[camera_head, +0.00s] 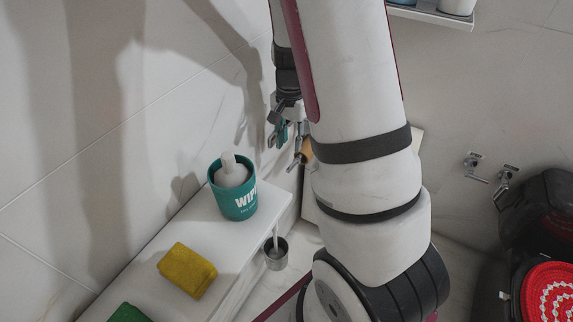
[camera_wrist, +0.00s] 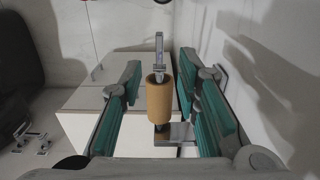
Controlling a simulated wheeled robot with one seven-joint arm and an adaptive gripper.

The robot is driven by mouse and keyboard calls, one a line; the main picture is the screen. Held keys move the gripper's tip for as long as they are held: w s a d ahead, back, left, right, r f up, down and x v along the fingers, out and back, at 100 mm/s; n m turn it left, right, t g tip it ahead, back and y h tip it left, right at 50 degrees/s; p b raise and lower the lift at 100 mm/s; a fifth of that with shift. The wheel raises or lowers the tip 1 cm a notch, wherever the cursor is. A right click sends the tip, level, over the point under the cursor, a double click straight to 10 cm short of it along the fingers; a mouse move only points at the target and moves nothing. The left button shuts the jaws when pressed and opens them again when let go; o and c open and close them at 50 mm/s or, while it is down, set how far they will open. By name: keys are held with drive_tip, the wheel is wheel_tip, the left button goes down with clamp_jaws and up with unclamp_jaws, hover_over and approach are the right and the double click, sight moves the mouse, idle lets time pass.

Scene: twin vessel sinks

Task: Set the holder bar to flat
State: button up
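The holder bar (camera_wrist: 159,45) is a thin chrome bar. It passes through a brown cardboard roll (camera_wrist: 159,100), and a chrome mounting piece (camera_wrist: 178,136) shows at the roll's near end. In the head view the roll (camera_head: 307,151) is partly hidden behind my arm. My gripper (camera_wrist: 160,68) is open, with one teal-padded finger on each side of the roll and visible gaps between. In the head view my gripper (camera_head: 281,128) is beside the holder near the wall. I cannot tell the bar's exact tilt.
A teal wipes tub (camera_head: 234,200) and a yellow sponge (camera_head: 188,271) stand on the white ledge (camera_head: 150,260). A metal cup (camera_head: 276,254) sits beside the ledge. A white cabinet (camera_wrist: 85,98) is beyond the left finger. The wall (camera_wrist: 270,60) is close on the right.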

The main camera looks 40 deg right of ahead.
sight(290, 167)
wheel_tip(290, 167, down, 10)
drive_tip(key=shift+r+b, duration=0.15)
drive_tip(key=shift+b, duration=0.65)
clamp_jaws()
